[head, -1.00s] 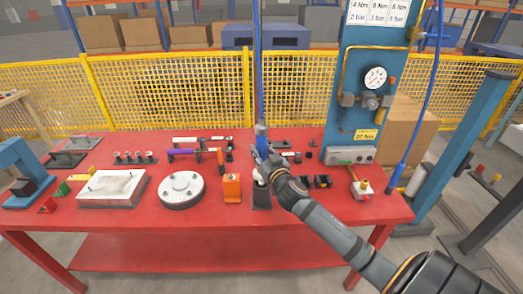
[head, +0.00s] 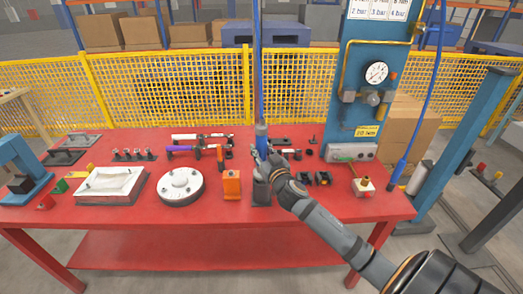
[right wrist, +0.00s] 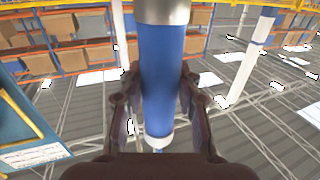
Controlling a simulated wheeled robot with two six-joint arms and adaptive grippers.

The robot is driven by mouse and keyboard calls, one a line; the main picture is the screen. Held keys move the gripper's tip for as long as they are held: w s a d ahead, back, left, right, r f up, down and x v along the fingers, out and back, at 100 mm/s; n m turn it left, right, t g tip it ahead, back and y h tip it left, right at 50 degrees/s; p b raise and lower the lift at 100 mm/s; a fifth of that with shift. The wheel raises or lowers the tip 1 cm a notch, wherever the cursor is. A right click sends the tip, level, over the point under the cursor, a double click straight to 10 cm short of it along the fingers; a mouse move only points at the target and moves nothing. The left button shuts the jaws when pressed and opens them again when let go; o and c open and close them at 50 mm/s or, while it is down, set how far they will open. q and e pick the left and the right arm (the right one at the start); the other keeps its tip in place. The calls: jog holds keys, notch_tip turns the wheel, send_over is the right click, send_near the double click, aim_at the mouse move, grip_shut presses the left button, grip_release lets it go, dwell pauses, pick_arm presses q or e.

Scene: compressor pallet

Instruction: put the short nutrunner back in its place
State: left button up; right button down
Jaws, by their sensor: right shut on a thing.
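The short nutrunner shows as a blue cylinder (right wrist: 163,75) with a silver collar in the right wrist view, and its blue-grey upper end (head: 261,131) stands upright in the head view. My right gripper (head: 263,160) is shut around its body. A dark upright holder (head: 261,194) stands on the red table directly below the gripper. The nutrunner's lower end is at the holder's top; the gripper and holder hide how deep it sits. My left gripper is not in view.
An orange block (head: 231,186) stands just left of the holder, and a white round flange (head: 181,185) lies farther left. Small dark parts (head: 322,179) lie right of the gripper. The front table edge is clear.

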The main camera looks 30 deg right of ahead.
jog(key=shift+f+b, duration=0.9)
jog(key=shift+f, duration=0.1)
jog(key=c, duration=0.8)
grip_release()
jog(key=shift+c, duration=0.2)
jog(key=shift+f, duration=0.15)
jog(key=shift+s, duration=0.15)
jog(key=v, duration=1.1)
jog(key=shift+s+a, duration=0.2)
jog(key=shift+s, duration=0.15)
jog(key=shift+d, duration=0.1)
